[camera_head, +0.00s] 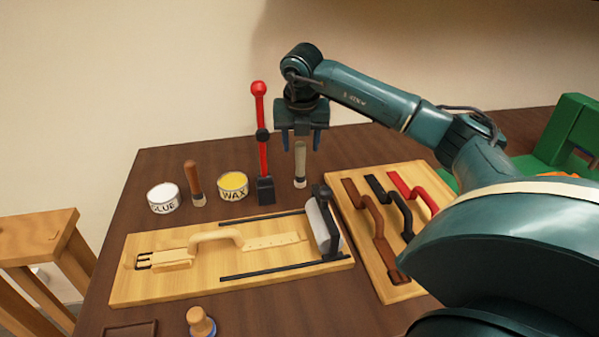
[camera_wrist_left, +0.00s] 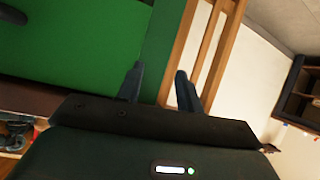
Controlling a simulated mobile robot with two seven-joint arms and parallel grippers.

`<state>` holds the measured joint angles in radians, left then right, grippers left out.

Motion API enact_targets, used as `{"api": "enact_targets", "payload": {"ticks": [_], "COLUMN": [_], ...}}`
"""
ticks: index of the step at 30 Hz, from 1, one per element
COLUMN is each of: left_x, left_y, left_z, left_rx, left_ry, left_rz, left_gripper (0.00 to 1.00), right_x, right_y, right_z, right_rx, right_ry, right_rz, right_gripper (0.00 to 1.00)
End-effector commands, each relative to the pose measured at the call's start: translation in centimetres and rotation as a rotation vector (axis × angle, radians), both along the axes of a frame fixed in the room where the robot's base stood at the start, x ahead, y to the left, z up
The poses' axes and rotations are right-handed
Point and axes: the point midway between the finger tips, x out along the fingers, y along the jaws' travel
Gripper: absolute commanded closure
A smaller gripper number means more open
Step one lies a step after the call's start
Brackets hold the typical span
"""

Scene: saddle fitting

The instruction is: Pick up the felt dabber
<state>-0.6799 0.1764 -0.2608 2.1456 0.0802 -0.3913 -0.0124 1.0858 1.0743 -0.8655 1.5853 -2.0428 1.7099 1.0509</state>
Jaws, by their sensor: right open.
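A dabber with a grey-green handle and a pale tip (camera_head: 300,167) stands upright on the dark table, right of the red lever in the head view. A similar brown-handled tool with a pale tip (camera_head: 194,183) stands between the glue and wax tins; the picture does not settle which one is felt. My right gripper (camera_head: 301,141) points down, open, directly above the grey-green handle, whose top appears between its fingertips. I cannot tell whether they touch. My left gripper (camera_wrist_left: 159,87) shows in the left wrist view, fingers apart with nothing between them.
A glue tin (camera_head: 163,199), a wax tin (camera_head: 233,186) and a tall red lever (camera_head: 262,140) stand left of the dabber. A wooden fixture board (camera_head: 130,285) lies in front. A board of coloured handles (camera_head: 340,190) lies right. A wooden knob (camera_head: 200,322) is near the front.

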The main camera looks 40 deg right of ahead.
Motion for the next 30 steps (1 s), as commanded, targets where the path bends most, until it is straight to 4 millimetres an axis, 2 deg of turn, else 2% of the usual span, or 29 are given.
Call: {"api": "enact_targets", "payload": {"ticks": [7,16,25,30], "left_x": [0.0,0.1,0.1,0.1], "left_y": [0.0,0.0,0.0,0.0], "left_z": [0.2,0.7,0.6,0.6], "left_rx": [0.002,0.014,0.016,0.015], "left_ry": [-0.001,-0.006,-0.005,-0.004], "left_rz": [-0.001,-0.004,-0.006,-0.007], "left_gripper": [0.64,0.64,0.64,0.64], "right_x": [0.3,0.9,1.1,1.1], "right_y": [-0.3,-0.8,-0.8,-0.8], "right_z": [-1.9,-5.9,-6.3,-6.2], "right_rx": [0.000,0.002,0.001,0.001], "right_ry": [0.002,0.002,0.000,0.000], "right_rz": [0.001,0.000,0.001,0.001], "right_gripper": [0.52,0.52,0.52,0.66]}}
